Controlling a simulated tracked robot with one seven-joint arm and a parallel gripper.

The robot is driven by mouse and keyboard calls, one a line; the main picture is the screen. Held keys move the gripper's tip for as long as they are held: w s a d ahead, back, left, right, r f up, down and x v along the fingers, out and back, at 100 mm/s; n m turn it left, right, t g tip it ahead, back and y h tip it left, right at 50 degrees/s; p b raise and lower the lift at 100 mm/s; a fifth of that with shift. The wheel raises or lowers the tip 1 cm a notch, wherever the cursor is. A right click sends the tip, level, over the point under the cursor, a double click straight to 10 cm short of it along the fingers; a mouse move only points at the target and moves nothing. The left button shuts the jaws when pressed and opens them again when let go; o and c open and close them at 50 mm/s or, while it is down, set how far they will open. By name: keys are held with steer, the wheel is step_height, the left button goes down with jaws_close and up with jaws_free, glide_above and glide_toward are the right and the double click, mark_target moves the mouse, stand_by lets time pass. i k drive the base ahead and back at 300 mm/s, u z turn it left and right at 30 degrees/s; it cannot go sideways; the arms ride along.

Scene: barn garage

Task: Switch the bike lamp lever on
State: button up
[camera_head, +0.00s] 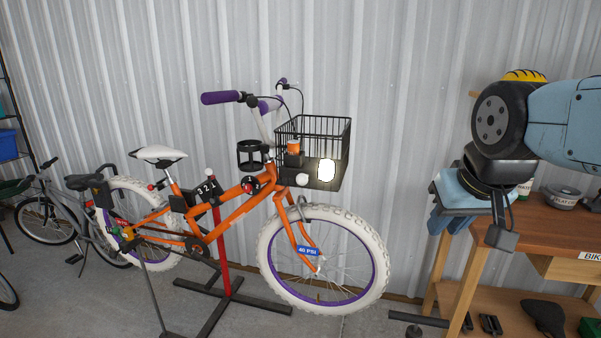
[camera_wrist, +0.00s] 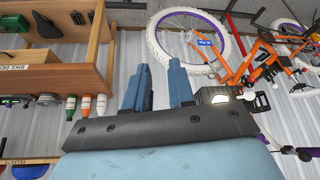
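The orange bike (camera_head: 225,218) stands on a work stand against the metal wall. The bike lamp (camera_head: 326,170) is on the front of the black basket and shows a bright white face. A small black box with an orange top (camera_head: 293,150) and a white round knob (camera_head: 302,179) sit beside it; I cannot tell which part is the lever. My gripper (camera_head: 449,218) is to the right of the bike, apart from it and pointing down. In the wrist view my gripper (camera_wrist: 157,84) is open and empty, with the bright lamp (camera_wrist: 218,99) to the right of its fingers.
A wooden workbench (camera_head: 550,228) with several cans and tools stands at the right, close to my gripper. A grey bike (camera_head: 45,215) stands at the far left. The space between the front wheel and my gripper is free.

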mark_target(302, 179)
steer(key=u, duration=1.5)
steer(key=i, duration=0.1)
steer(key=z, duration=2.85)
steer(key=k, duration=0.85)
steer(key=u, duration=1.4)
